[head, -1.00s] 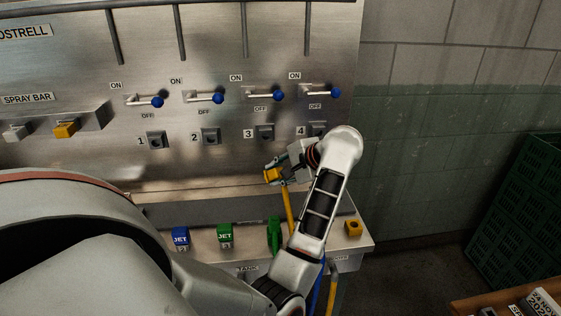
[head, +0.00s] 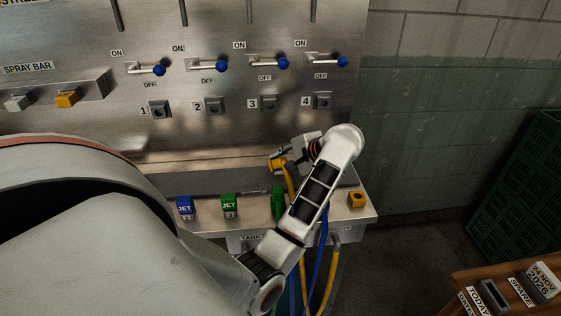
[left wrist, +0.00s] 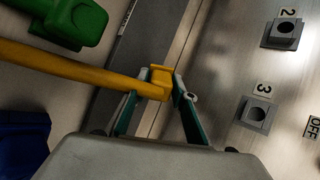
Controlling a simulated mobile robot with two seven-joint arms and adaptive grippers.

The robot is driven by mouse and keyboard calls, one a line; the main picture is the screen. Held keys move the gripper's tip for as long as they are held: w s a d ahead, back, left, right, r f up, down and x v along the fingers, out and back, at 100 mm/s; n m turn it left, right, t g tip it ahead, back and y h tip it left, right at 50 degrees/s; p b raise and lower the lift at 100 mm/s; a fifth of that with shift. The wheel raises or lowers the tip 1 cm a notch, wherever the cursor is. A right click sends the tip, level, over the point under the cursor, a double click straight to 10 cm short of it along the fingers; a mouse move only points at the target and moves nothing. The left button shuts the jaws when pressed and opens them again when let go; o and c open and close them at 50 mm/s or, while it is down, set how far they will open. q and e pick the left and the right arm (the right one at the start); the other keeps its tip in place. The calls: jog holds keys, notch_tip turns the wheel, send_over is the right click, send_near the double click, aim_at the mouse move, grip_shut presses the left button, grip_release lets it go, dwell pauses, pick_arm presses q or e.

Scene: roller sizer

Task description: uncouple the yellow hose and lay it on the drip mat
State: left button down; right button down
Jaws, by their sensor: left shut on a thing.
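My left gripper (head: 283,161) is shut on the yellow coupling (head: 275,166) at the end of the yellow hose (head: 291,182). The left wrist view shows the coupling (left wrist: 160,80) between the two fingers, with the hose (left wrist: 80,68) running off to the left. The coupling is below the numbered sockets, apart from socket 3 (head: 268,103) and socket 4 (head: 322,100). A dark grey strip, seemingly the drip mat (head: 215,182), lies along the back of the ledge below the gripper. I cannot tell whether the coupling touches it. My right gripper is out of view.
Blue (head: 185,207) and green (head: 229,205) JET blocks, a green coupling (head: 278,201) and a yellow block (head: 357,199) sit along the ledge. Blue-knobbed levers (head: 282,63) stick out above the sockets. A green crate (head: 520,190) and a wooden tray (head: 475,275) are at right.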

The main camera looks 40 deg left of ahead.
pick_arm(q)
jog(key=c, duration=1.6)
grip_release()
jog(key=shift+r, duration=0.15)
